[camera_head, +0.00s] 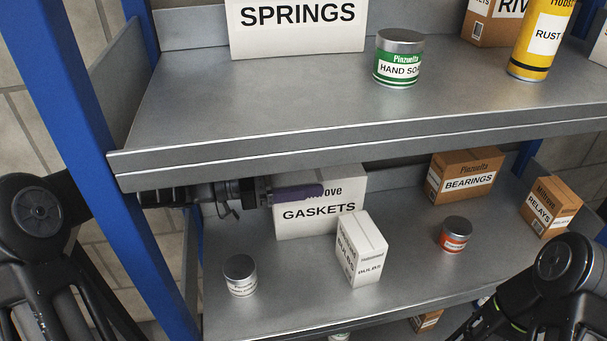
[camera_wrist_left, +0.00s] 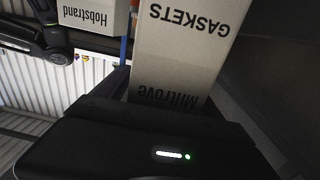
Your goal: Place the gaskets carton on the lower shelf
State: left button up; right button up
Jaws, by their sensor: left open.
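The white gaskets carton (camera_head: 318,226) stands upright on the lower shelf (camera_head: 297,282), under the front edge of the upper shelf. It also shows large and upside down in the left wrist view (camera_wrist_left: 182,62), directly ahead of the gripper body. My left gripper (camera_head: 298,193) reaches in from the left below the upper shelf. Its purple finger lies across the upper front of the carton and covers part of the name there. The left gripper is open; I cannot tell whether a finger touches the carton. Only links of my right arm show, at the lower right; its gripper is out of view.
A white bulbs carton (camera_head: 360,250) stands in front of the gaskets carton. Bearings (camera_head: 464,176) and relays (camera_head: 550,207) cartons stand farther right. The upper shelf (camera_head: 250,100) and blue post (camera_head: 95,130) bound the space.

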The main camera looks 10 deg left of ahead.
pick_arm(q)
jog(key=shift+r, duration=0.15)
jog(key=shift+s+a+r, duration=0.1)
jog(key=shift+s+a, duration=0.05)
jog(key=shift+a, duration=0.25)
jog(key=p+v, duration=0.2)
jog(key=v, duration=0.4)
jog(key=shift+s+a+p, duration=0.2)
jog(key=shift+a+p, duration=0.1)
jog(key=shift+p, duration=0.1)
